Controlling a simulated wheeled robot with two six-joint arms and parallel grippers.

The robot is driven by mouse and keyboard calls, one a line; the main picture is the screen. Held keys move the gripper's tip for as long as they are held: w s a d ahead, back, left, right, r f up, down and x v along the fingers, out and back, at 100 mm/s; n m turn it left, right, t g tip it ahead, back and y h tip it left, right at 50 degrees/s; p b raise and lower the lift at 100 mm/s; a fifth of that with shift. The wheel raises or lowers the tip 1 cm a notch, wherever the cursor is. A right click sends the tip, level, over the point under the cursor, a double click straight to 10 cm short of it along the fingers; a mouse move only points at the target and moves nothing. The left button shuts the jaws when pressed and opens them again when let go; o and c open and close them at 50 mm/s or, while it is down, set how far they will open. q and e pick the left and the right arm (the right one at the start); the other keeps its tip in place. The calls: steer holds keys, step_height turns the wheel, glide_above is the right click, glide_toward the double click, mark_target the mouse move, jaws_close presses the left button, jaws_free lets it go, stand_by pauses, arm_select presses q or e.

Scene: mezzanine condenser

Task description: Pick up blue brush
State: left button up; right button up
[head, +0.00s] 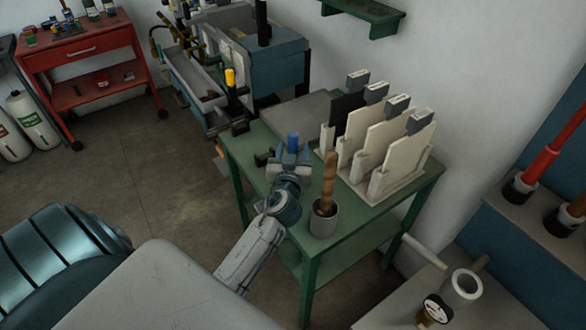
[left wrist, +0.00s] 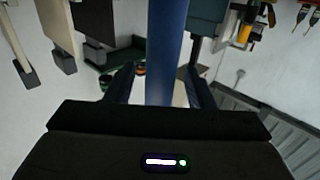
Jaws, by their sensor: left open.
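The blue brush shows as an upright blue handle (head: 293,140) at the far part of the green table. In the left wrist view the handle (left wrist: 165,50) is a thick blue bar running up between the two fingers. My left gripper (head: 291,154) reaches over the table with one finger on each side of the handle. Its jaws (left wrist: 160,88) are open, with a gap showing beside the handle. The brush's lower end is hidden behind my gripper. My right gripper is not in view.
A grey cup (head: 324,222) with a wooden-handled brush (head: 329,178) stands just right of my left arm. A rack of upright cream panels (head: 372,150) fills the right of the green table (head: 361,222). A machine with a yellow-topped handle (head: 230,78) stands behind.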

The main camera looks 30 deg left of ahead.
arm_select(q)
steer(key=shift+s+d, duration=0.1)
steer(key=c, duration=0.4)
jaws_close()
steer(key=shift+r, duration=0.1)
